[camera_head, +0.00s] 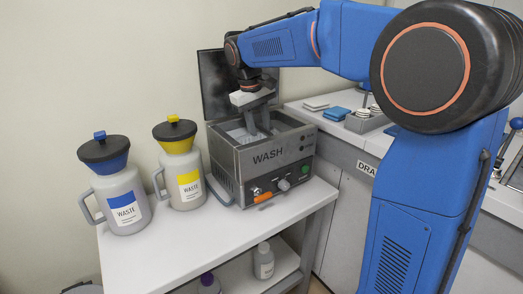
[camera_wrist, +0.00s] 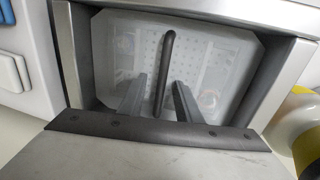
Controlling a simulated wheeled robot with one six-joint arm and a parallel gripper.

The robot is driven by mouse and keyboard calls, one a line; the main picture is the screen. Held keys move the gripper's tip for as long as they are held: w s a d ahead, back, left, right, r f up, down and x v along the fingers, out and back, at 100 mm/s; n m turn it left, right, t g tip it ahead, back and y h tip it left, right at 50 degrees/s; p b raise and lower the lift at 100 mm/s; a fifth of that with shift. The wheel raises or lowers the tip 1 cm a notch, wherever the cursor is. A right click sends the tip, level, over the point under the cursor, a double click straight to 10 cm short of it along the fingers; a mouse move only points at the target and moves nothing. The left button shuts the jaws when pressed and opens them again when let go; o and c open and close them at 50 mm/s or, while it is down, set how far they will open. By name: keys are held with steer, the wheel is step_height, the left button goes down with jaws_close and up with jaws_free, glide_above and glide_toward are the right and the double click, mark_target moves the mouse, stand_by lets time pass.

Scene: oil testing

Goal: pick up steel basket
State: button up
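The steel basket (camera_wrist: 215,55) sits inside the open tub of the WASH machine (camera_head: 268,156). In the wrist view it looks pale, with a perforated floor and a dark bar-like handle (camera_wrist: 168,52) running across its middle. In the head view a light part of the basket (camera_head: 238,134) shows inside the tub, partly hidden by my gripper. My gripper (camera_head: 258,128) reaches down into the tub from above. In the wrist view its two fingers (camera_wrist: 160,90) are apart, one on each side of the handle, with visible gaps.
The machine's dark lid (camera_head: 222,82) stands raised behind the tub. Two waste jugs, blue-labelled (camera_head: 124,208) and yellow-labelled (camera_head: 187,186), stand left on the white table (camera_head: 165,250). Bottles (camera_head: 263,262) are on the lower shelf. A counter with blue and white items (camera_head: 337,114) lies right.

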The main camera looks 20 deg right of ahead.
steer(key=shift+d+f, duration=0.15)
steer(key=shift+f, duration=0.55)
steer(key=shift+d+f, duration=0.1)
steer(key=shift+f, duration=0.6)
jaws_close()
steer(key=shift+r, duration=0.1)
